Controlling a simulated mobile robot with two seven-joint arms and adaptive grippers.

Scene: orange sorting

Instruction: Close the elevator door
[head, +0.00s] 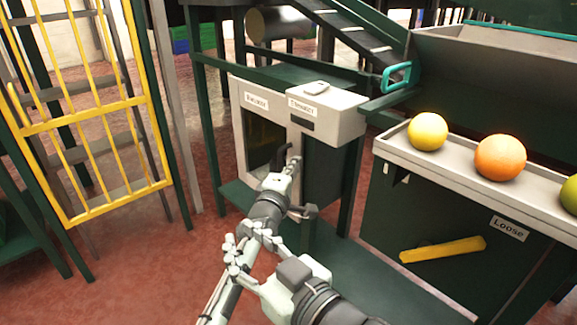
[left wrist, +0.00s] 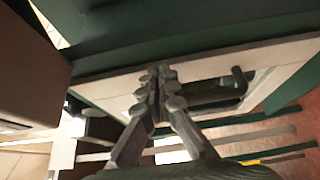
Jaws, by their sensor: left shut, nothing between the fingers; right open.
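The elevator door (head: 240,125) is a pale framed panel with a dark window, on the left front of the grey-topped cabinet in the head view. Its black handle (head: 281,154) is near the right side. I cannot tell whether the door is fully closed or slightly ajar. My left gripper (head: 293,163) is shut and empty, with its tips by the door's right edge, close to the handle. In the left wrist view its closed fingers (left wrist: 158,88) are in front of the pale panel (left wrist: 110,88), and the handle (left wrist: 239,75) is to their right. My right gripper (head: 236,255) is open and empty, low in front of the cabinet.
A conveyor control box (head: 335,115) is right of the door. A pale tray (head: 460,164) holds a yellow-orange fruit (head: 427,131) and an orange (head: 500,158), above a yellow-handled "Loose" drawer (head: 430,275). A yellow barred gate (head: 95,122) stands left. Red floor (head: 140,270) is free between.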

